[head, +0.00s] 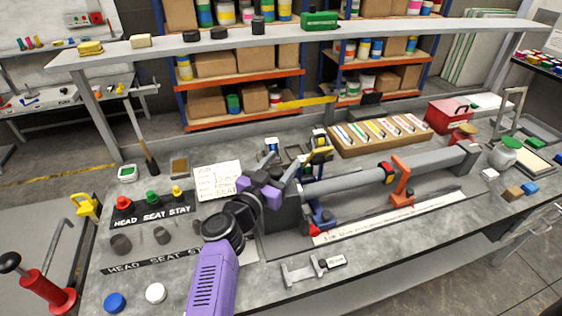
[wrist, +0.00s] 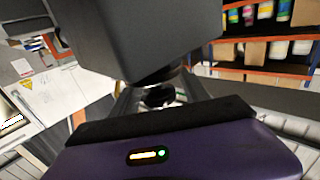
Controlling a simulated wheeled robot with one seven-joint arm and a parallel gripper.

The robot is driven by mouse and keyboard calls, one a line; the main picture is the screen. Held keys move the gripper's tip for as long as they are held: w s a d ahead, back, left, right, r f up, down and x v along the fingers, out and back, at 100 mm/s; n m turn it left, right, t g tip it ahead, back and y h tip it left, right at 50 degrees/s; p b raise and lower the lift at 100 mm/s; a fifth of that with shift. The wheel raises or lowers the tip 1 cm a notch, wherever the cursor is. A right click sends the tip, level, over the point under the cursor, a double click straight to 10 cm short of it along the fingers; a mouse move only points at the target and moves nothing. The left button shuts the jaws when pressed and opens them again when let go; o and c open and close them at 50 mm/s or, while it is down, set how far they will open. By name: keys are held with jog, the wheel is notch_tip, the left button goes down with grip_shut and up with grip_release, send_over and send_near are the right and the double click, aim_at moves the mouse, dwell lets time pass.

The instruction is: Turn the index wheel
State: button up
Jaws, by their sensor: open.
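The frame fixture on the bench has a long grey tube (head: 350,183) running right from a dark grey head block (head: 287,212). My purple and black gripper (head: 264,184) is at the left end of this fixture, close to the head block. It is open, and I see nothing held in it. I cannot pick out the index wheel for certain; my gripper and wrist cover part of the head end. In the wrist view, a large dark grey block (wrist: 140,35) fills the top, and a small dark round part (wrist: 160,95) shows below it. Contact cannot be told.
An orange clamp (head: 401,182) stands along the tube. A tray of coloured strips (head: 380,132) lies behind. Red, green and yellow knobs (head: 152,197) sit left of my arm. A caliper (head: 312,269) lies in front. A long shelf (head: 270,41) spans above the bench.

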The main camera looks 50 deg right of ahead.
grip_shut()
jog(key=shift+r+n+t+p, duration=0.1)
jog(key=shift+n+t+p, duration=0.25)
jog(key=shift+t, duration=0.15)
